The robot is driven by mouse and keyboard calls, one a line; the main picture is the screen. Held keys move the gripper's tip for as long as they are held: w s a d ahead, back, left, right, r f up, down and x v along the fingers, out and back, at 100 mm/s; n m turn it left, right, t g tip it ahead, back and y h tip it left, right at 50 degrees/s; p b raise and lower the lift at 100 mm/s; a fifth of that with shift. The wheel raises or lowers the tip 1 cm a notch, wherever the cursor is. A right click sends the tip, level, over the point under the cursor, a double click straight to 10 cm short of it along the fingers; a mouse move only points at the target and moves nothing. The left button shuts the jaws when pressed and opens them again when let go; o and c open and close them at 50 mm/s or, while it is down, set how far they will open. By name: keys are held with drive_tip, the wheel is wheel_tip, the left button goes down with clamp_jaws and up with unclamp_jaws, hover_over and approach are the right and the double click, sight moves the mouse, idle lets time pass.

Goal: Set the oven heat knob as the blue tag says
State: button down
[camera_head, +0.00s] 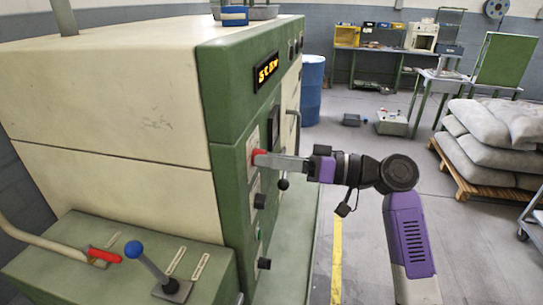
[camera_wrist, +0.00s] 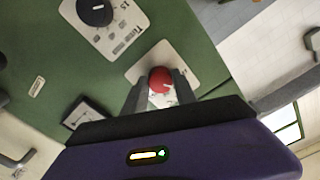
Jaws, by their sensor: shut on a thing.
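A red knob (camera_head: 257,153) sits on a pale plate on the green front of the cream and green machine (camera_head: 232,100). My gripper (camera_head: 268,159) reaches it from the right, and its fingertips are at the knob. In the wrist view the red knob (camera_wrist: 160,79) lies between the two fingers of my gripper (camera_wrist: 160,92), which are shut on it. A white mark shows on the knob's face. Its scale plate (camera_wrist: 188,68) is partly covered by the fingers, and its print is not readable. I cannot make out a blue tag with a setting in either view.
A black timer dial (camera_wrist: 95,10) is near the red knob on the panel. A black ball-ended lever (camera_head: 283,184) is just below my gripper. A blue-knobbed lever (camera_head: 134,250) and red handle (camera_head: 104,254) are at front left. Sacks (camera_head: 492,140) lie right; floor between is open.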

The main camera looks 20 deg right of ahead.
drive_tip(key=shift+m+p, duration=0.5)
drive_tip(key=shift+m, duration=0.6)
drive_tip(key=c, duration=1)
unclamp_jaws()
drive_tip(key=shift+d, duration=0.1)
drive_tip(key=b+v, duration=0.2)
drive_tip(key=v, duration=0.5)
drive_tip(key=shift+s+d, duration=0.25)
